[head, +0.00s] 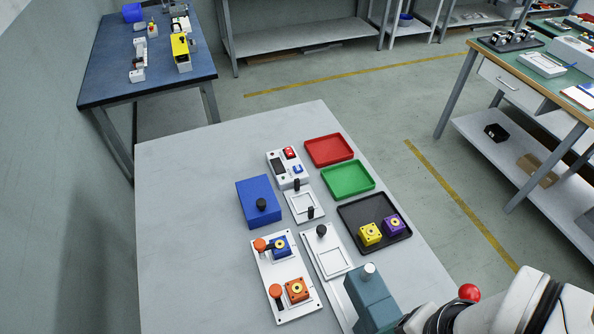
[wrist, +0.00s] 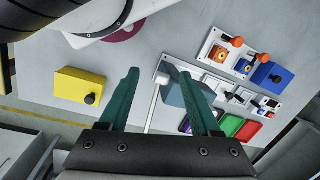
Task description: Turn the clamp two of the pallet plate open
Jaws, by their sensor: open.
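The pallet plate (head: 279,270) is a white plate at the front of the grey table, and it also shows at the upper right of the wrist view (wrist: 231,61). It carries a blue block (head: 280,247) and an orange block (head: 297,290). An orange-knobbed clamp sits beside each, one near the blue block (head: 260,245) and one near the orange block (head: 276,291). I cannot tell which is clamp two or how each is turned. My gripper (wrist: 159,72) is open and empty, with green fingers apart, left of the plate in the wrist view.
A teal block with a white knob (head: 372,300) stands near the arm, right of the plate. A white fixture (head: 328,258) lies beside the plate. A blue box (head: 258,200), a black tray (head: 352,217), and red and green trays lie beyond. The table's left side is clear.

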